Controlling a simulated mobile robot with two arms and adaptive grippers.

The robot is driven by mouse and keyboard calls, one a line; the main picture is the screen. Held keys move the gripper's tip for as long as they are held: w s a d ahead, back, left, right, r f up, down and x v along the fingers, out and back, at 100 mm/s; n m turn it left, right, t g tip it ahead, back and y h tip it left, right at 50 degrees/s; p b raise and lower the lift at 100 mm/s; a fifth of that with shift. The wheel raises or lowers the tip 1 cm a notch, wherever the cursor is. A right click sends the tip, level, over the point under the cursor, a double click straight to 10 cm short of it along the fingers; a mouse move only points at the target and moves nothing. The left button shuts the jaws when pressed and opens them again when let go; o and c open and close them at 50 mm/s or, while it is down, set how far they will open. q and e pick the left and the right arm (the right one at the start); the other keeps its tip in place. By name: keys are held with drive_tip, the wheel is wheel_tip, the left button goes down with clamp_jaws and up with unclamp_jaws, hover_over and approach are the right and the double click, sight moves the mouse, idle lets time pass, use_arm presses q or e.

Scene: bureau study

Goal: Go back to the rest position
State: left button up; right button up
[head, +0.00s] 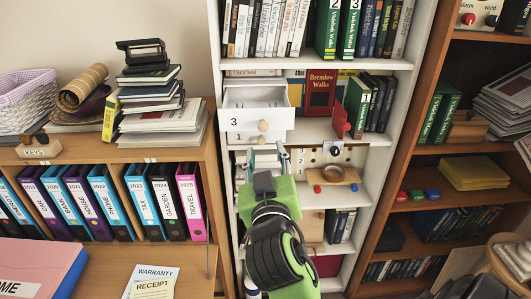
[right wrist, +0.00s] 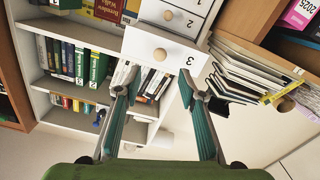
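My right gripper (head: 265,158) is raised in front of the white shelf unit, just below the pulled-out drawer marked 3 (head: 236,121). In the right wrist view its two fingers (right wrist: 152,80) are spread wide with nothing between them. The round wooden knob (right wrist: 160,53) of that drawer shows beyond the fingertips, apart from them. My green and black right arm (head: 276,245) hides part of the lower shelves. My left gripper is in neither view.
The white shelf unit (head: 214,45) holds books and a wooden ring-shaped piece (head: 337,175). A cabinet with binders (head: 78,207) and a book stack (head: 150,90) stands left. A brown bookcase (head: 420,150) stands right. A desk with papers (head: 155,283) is at front left.

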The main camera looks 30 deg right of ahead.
drive_tip(key=w+a+f+n+g+y, duration=0.1)
drive_tip(key=w+a+f+n+y, duration=0.15)
drive_tip(key=f, duration=0.55)
drive_tip(key=w+a+f+n+g+y, duration=0.1)
drive_tip(key=w+f, duration=0.2)
drive_tip(key=f, duration=0.5)
drive_tip(key=w+a+f+n+y, duration=0.1)
drive_tip(key=w+a+f+n, duration=0.1)
drive_tip(key=f, duration=0.6)
drive_tip(key=s+a+f+n+g+y+b, duration=0.15)
drive_tip(key=s+f, duration=0.25)
drive_tip(key=f, duration=0.8)
drive_tip(key=s+a+f+g+y, duration=0.1)
drive_tip(key=s+f+g, duration=0.25)
drive_tip(key=f, duration=0.85)
drive_tip(key=s+a+f+n+g+y, duration=0.1)
drive_tip(key=s+f, duration=0.4)
drive_tip(key=f, duration=0.6)
drive_tip(key=s+f+g, duration=0.2)
drive_tip(key=s+f, duration=0.5)
drive_tip(key=s, duration=0.5)
drive_tip(key=s+d+f+m+g+y, duration=0.1)
drive_tip(key=s+f+g, duration=0.1)
drive_tip(key=s+f, duration=0.5)
drive_tip(key=s+f+m+g+b, duration=0.1)
drive_tip(key=s+f, duration=0.6)
drive_tip(key=s, duration=1)
drive_tip(key=shift+s+d+f+g+y, duration=0.15)
drive_tip(key=shift+d+f+g+y, duration=0.2)
drive_tip(key=shift+g, duration=0.25)
